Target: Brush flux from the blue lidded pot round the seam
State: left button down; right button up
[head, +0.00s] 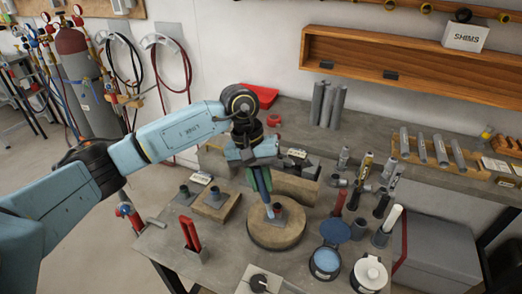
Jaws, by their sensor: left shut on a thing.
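My left gripper (262,160) points down over the round brown turntable (262,236). It is shut on a slim brush (266,196), whose lower end reaches down to the small grey pipe piece (280,211) on its dark base plate. I cannot tell whether the bristles touch the seam, which is partly hidden by the brush. The blue pot (326,262) stands at the front right of the turntable, open, with blue showing inside. Its round blue lid (335,230) is tilted up behind it. My right gripper is not in view.
A white lidded pot (370,273) stands right of the blue pot. Upright holders with tools (382,206) crowd the bench to the right. Red-handled pliers (191,236) stand front left. Brown blocks (216,204) with fittings lie left. A grey box (436,250) stands at the right.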

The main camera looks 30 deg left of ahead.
pick_arm(q)
jog(key=shift+w+a+f+n+t+y, duration=0.15)
jog(key=shift+w+a+f+n, duration=0.2)
jog(key=shift+f, duration=0.5)
jog(key=shift+w+a+f+n+t+y, duration=0.1)
jog(key=shift+w+a+f+n+t, duration=0.25)
jog(key=shift+f, duration=0.5)
jog(key=shift+w+a+f+n+y, duration=0.1)
jog(key=shift+w+a+f+n, duration=0.15)
jog(key=shift+f+n, duration=0.45)
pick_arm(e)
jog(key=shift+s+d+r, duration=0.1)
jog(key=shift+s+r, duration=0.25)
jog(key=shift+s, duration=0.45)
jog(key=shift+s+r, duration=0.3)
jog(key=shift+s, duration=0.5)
pick_arm(q)
jog(key=shift+f, duration=0.15)
jog(key=shift+f+b, duration=0.6)
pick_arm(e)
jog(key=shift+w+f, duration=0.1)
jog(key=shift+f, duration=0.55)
pick_arm(q)
jog(key=shift+w, duration=0.1)
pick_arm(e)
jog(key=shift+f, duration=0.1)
